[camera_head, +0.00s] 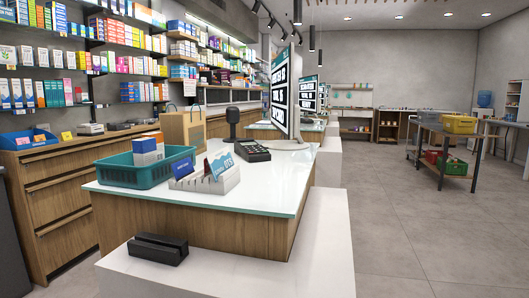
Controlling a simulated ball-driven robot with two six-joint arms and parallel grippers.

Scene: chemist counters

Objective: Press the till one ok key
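A dark card terminal with a keypad (252,150) lies on the glass-topped counter (262,190), in front of a large screen (286,92) on a light stand. Its keys are too small to tell apart, so I cannot make out an ok key. A second screen (309,96) stands on a counter farther back. Neither of my grippers is in view.
A teal basket with boxes (118,177), a card holder (212,180) and a black scanner (233,120) stand on the counter. A black device (158,249) sits on the lower white ledge (318,240).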

